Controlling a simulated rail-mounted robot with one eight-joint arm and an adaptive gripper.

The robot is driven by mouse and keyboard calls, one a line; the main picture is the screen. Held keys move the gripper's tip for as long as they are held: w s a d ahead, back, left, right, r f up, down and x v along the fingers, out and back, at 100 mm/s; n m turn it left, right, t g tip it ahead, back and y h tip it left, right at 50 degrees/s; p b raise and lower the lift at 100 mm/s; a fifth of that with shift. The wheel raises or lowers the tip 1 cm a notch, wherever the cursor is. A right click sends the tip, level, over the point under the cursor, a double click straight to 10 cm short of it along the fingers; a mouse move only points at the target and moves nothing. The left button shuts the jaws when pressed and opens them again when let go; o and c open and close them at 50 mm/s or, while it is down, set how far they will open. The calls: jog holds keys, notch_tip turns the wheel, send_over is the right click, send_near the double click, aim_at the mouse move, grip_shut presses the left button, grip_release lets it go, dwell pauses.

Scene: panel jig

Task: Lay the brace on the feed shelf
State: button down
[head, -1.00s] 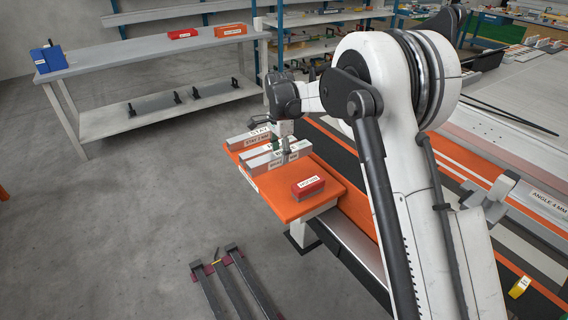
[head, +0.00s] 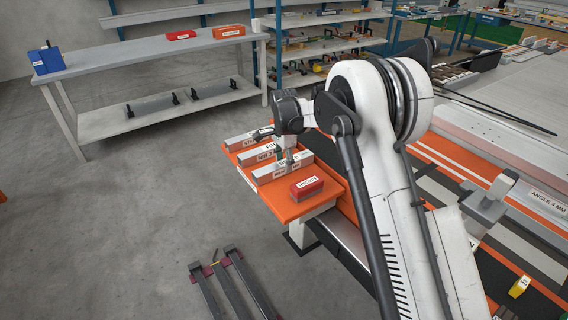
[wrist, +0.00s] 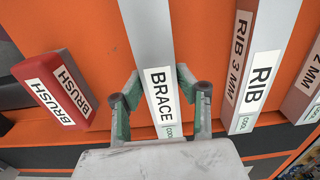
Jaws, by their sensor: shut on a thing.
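The brace (head: 266,177) is a pale grey bar with a white label, which reads BRACE in the wrist view (wrist: 160,95). It lies level along the orange shelf (head: 279,204), between the red brush block and the rib. My gripper (head: 284,161) is above it with its fingers down, shut on the bar near its labelled end. In the wrist view my gripper's two fingertips (wrist: 160,92) stand at either side of the bar. The brace appears to be at the shelf surface; I cannot tell whether a small gap remains beneath.
The red brush block (head: 307,188) sits on the shelf to the right of the brace. The rib (wrist: 262,75) and another bar lie on the other side. A grey bench (head: 150,58) stands at the back left. Dark rails (head: 232,285) lie on the floor in front.

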aim_at(284, 162)
jog(key=c, duration=1.2)
grip_release()
jog(key=shift+f, duration=0.1)
jog(key=shift+c, duration=0.2)
notch_tip(284, 162, up, 12)
jog(key=p, duration=0.1)
jog(key=shift+r, duration=0.25)
